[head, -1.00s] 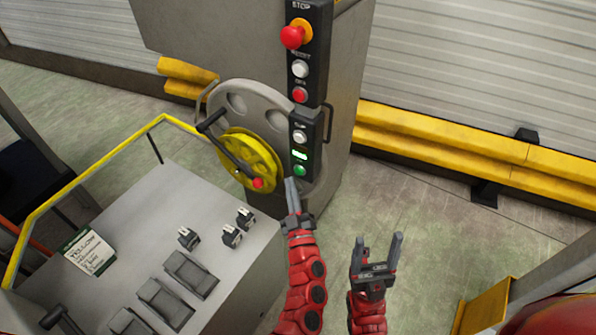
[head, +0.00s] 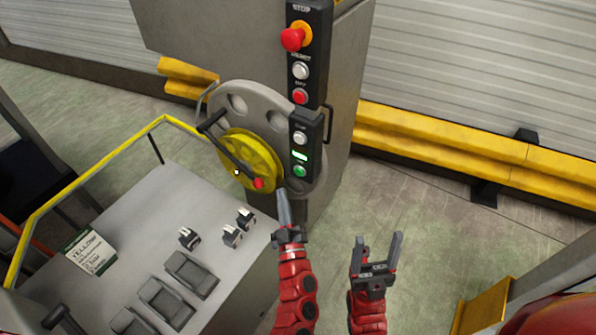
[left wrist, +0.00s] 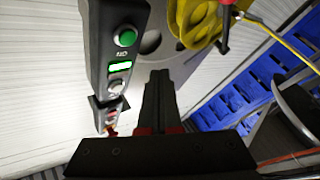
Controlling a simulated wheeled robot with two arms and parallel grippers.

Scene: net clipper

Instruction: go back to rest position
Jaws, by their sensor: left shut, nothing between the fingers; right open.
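My left gripper (head: 284,208) is shut and empty in the head view, a little below the button panel (head: 303,148) and apart from it. It also shows shut in the left wrist view (left wrist: 158,85), with the green button (left wrist: 125,38) to its upper left. The green button is low on the panel in the head view, under a lit green display (head: 300,155). My right gripper (head: 377,243) is open and empty over the floor, to the right of the left one.
A grey machine column carries a red stop button (head: 292,39) and a yellow wheel (head: 245,160) with a crank. A grey console (head: 205,275) with several switches and a card (head: 91,252) stands at left. A yellow barrier (head: 450,150) runs behind. Floor between is clear.

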